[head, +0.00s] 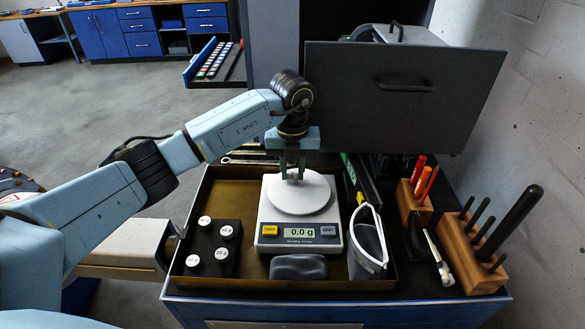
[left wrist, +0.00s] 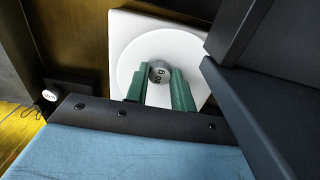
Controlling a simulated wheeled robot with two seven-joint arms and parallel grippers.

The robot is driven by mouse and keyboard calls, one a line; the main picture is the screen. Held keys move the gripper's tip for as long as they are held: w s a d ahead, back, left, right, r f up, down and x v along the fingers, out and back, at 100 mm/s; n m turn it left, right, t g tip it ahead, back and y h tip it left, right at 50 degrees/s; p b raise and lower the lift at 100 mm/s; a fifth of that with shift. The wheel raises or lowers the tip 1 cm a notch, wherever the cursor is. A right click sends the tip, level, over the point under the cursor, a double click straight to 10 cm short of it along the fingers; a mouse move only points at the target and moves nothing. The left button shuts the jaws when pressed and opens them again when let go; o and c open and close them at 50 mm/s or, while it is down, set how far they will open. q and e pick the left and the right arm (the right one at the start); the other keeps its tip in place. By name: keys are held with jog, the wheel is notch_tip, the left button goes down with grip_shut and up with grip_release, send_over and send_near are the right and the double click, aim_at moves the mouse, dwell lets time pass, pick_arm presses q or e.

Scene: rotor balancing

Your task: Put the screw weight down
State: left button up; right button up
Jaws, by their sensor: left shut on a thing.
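My left gripper (head: 292,172) reaches down over the round white pan (head: 300,196) of the digital scale (head: 299,231). Its green fingers are shut on a small screw weight. The scale display reads 0.0 g. My right gripper is not in view.
A black block (head: 212,243) with several white-topped weights stands left of the scale in a brown tray (head: 330,285). A grey case (head: 298,267) lies in front, and a grey pouch (head: 368,246) stands right. A dark panel (head: 400,95) rises close behind the gripper. Wooden tool racks (head: 470,250) stand right.

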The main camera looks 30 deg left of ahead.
aim_at(293, 175)
pick_arm(q)
jog(key=o, duration=0.5)
jog(key=shift+f, duration=0.15)
jog(key=o, duration=0.5)
jog(key=shift+r, duration=0.25)
notch_tip(293, 175, up, 12)
jog(key=shift+f+b, duration=0.1)
jog(key=shift+b, duration=0.25)
